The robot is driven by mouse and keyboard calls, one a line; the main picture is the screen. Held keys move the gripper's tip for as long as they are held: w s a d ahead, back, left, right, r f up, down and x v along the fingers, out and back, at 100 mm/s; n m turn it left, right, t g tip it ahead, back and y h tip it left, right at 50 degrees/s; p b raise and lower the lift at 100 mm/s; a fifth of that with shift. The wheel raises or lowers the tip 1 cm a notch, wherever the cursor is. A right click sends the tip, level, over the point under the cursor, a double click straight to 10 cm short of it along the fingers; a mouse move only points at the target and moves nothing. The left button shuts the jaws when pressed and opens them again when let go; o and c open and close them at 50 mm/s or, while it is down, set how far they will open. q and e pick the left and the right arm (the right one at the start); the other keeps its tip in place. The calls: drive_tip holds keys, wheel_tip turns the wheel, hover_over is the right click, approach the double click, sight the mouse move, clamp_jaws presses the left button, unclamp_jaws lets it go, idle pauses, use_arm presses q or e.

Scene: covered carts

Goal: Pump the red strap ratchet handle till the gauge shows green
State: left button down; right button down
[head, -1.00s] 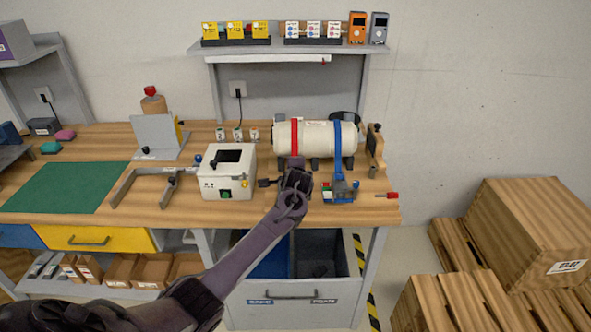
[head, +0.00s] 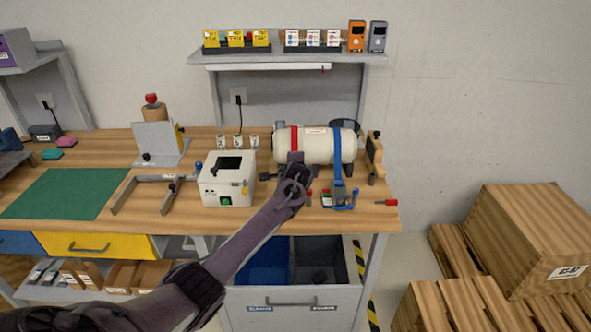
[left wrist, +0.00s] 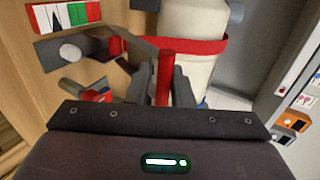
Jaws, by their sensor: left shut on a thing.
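The pale tank (head: 315,147) lies on the bench under a red strap (head: 294,140) and a blue strap (head: 337,150). My left gripper (head: 296,163) is in front of the red strap and hides most of its ratchet. In the left wrist view my left gripper (left wrist: 168,92) is shut on the upright red handle (left wrist: 165,72), with the red strap (left wrist: 210,48) just behind. The gauge (left wrist: 66,15) shows white, red and green bands at the upper left; a dark pointer seems to lie over the white part. My right gripper is not in view.
The blue strap's ratchet (head: 341,196) sits just right of my gripper. A white box (head: 227,184) stands to the left. A red-handled tool (head: 386,202) lies near the right edge. The green mat (head: 65,193) is bare.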

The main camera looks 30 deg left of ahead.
use_arm(q)
drive_tip(key=shift+w+a+r, duration=0.1)
drive_tip(key=shift+r, duration=0.3)
drive_tip(key=c, duration=1.8)
unclamp_jaws()
drive_tip(key=shift+f, duration=0.35)
drive_tip(key=shift+b+v, duration=0.75)
drive_tip(key=shift+v, duration=3.2)
